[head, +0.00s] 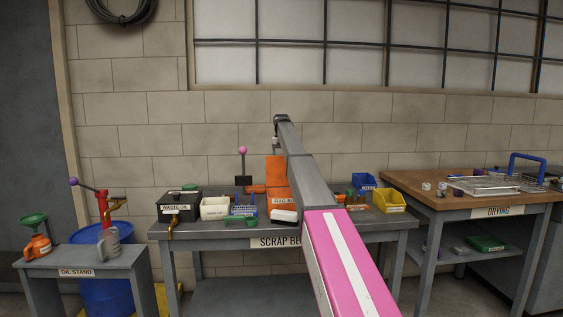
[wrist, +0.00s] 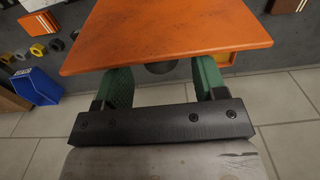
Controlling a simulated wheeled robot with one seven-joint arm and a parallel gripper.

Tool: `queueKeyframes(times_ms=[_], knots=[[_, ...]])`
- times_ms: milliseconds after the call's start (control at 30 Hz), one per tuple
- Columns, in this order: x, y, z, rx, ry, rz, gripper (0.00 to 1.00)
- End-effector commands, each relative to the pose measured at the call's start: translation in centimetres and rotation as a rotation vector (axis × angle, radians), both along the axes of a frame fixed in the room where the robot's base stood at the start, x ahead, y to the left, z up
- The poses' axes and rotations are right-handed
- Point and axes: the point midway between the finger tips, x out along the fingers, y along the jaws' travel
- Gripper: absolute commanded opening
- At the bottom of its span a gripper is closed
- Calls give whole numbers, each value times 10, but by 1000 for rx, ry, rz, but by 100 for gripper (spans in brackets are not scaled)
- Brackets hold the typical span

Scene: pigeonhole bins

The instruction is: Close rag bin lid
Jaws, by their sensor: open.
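The orange rag bin (head: 280,202) stands on the scrap bench, partly hidden by my arm. Its orange lid (head: 275,170) stands raised above the bin. In the wrist view a flat orange panel, which looks like the lid (wrist: 165,35), fills the top middle. My gripper (wrist: 163,82) is open, with green fingers set apart. The fingertips pass behind the panel and are hidden by it. I cannot tell whether they touch it. Nothing shows held between the fingers. The fingers cannot be made out in the head view.
On the scrap bench (head: 190,232) are a black waste oil box (head: 178,205), a white bin (head: 214,208), a blue bin (head: 244,206) and a yellow bin (head: 389,200). A white object (head: 285,216) lies before the rag bin. The drying table (head: 440,187) stands right.

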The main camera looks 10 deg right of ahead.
Motion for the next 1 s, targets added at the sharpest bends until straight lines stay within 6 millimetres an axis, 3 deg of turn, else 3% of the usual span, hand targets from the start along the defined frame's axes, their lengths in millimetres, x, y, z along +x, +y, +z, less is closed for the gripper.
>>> queueKeyframes(times_ms=[167, 467, 667, 1000], knots=[[0, 0, -20, 0, 1, 0, 65], [0, 0, -23, 0, 0, 0, 65], [0, 0, -23, 0, 0, 0, 0], [-9, 0, -22, -3, -47, 0, 0]])
